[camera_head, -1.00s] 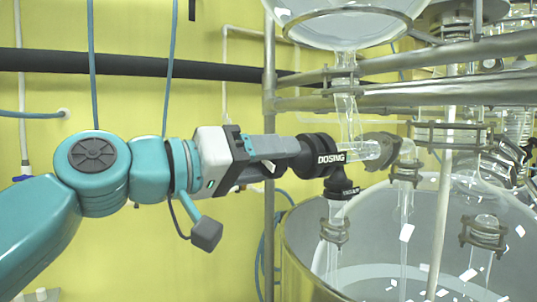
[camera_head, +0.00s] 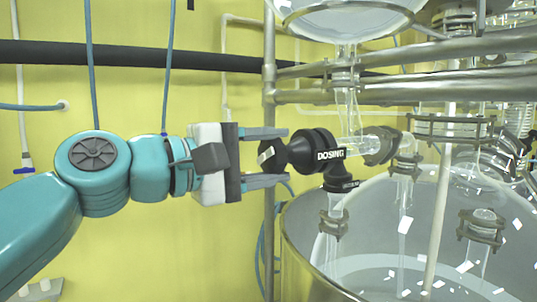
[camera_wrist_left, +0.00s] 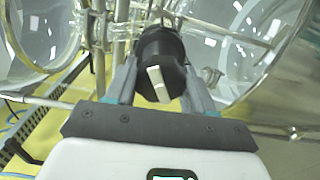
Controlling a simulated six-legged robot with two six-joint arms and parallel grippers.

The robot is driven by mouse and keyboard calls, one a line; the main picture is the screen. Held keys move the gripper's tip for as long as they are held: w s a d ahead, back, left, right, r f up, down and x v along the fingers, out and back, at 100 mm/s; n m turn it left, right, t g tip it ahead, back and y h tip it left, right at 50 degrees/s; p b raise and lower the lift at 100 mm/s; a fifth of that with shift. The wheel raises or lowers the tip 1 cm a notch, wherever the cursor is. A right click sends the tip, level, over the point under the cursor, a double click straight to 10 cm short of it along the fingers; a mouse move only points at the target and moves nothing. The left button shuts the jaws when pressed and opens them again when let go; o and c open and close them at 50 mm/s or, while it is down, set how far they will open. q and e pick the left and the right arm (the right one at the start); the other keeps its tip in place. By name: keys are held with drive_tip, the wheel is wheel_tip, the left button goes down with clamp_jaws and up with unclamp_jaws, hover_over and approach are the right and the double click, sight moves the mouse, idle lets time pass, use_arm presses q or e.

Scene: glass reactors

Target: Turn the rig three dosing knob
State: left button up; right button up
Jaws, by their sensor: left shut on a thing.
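The black dosing knob (camera_head: 272,154) sits at the left end of a black valve body marked "DOSING" (camera_head: 330,155), on a glass pipe above the vessel. A pale bar shows across the knob's face, and it also shows on the knob in the wrist view (camera_wrist_left: 160,68). My left gripper (camera_head: 284,155) comes in from the left, level with the knob. Its two fingers lie above and below the knob in the head view, and on either side of it in the wrist view (camera_wrist_left: 161,78). It is shut on the knob. My right gripper is not in view.
A large glass vessel (camera_head: 300,235) stands below and right of the valve. A vertical metal post (camera_head: 269,80) rises behind the knob, and horizontal metal rails (camera_head: 420,85) run above.

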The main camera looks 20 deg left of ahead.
use_arm(q)
drive_tip(key=n, duration=0.6)
drive_tip(key=shift+r, duration=0.2)
drive_tip(key=n, duration=0.6)
drive_tip(key=shift+f, duration=0.15)
drive_tip(key=shift+n, duration=0.3)
drive_tip(key=shift+f, duration=0.1)
drive_tip(key=o, duration=0.9)
drive_tip(key=shift+o, duration=0.6)
drive_tip(key=shift+w, duration=0.1)
drive_tip(key=shift+s, duration=0.2)
